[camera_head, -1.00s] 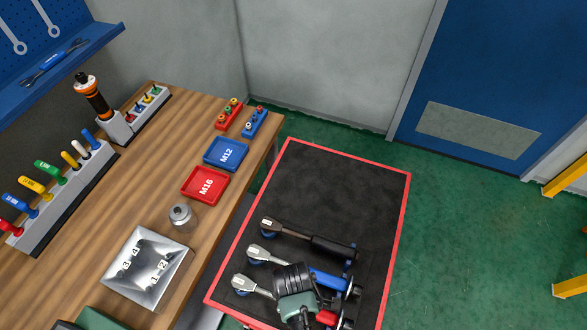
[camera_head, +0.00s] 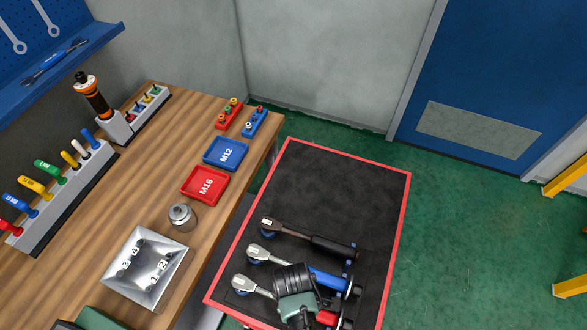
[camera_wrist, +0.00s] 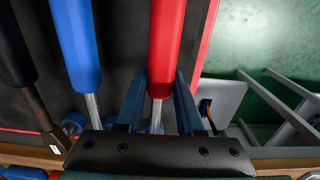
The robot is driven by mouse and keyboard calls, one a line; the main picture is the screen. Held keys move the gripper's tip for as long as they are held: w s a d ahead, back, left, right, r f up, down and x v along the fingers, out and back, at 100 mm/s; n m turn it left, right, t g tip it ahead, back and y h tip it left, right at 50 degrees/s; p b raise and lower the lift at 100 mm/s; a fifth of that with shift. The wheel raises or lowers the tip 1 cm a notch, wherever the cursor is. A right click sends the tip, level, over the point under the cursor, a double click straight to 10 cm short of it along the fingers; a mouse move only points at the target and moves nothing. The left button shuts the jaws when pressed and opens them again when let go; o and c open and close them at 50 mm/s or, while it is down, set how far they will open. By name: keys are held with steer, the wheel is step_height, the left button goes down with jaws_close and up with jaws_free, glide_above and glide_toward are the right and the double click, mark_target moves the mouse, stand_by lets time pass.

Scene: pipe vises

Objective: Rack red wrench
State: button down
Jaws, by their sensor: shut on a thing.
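The red wrench has a silver ratchet head (camera_head: 250,286) and a red handle (camera_head: 327,318) and lies over the black mat at the bottom of the head view. In the wrist view its red handle (camera_wrist: 166,45) runs up between the fingers. My gripper (camera_wrist: 158,98) is shut on the wrench near the lower end of the handle. My wrist covers part of the wrench in the head view. Whether the wrench touches its support is hard to tell.
A blue-handled wrench (camera_head: 327,279) and a black-handled wrench (camera_head: 325,245) lie parallel beside it. The red-bordered black mat (camera_head: 340,190) is bare farther back. The wooden bench (camera_head: 135,195) stands left, with a red M16 tray (camera_head: 194,194) and a blue M12 tray (camera_head: 214,157).

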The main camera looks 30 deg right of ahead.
steer(key=shift+c, duration=2.3)
jaws_free()
steer(key=shift+f, duration=0.1)
steer(key=shift+s, duration=0.1)
step_height(320, 180, up, 13)
steer(key=shift+b, duration=0.35)
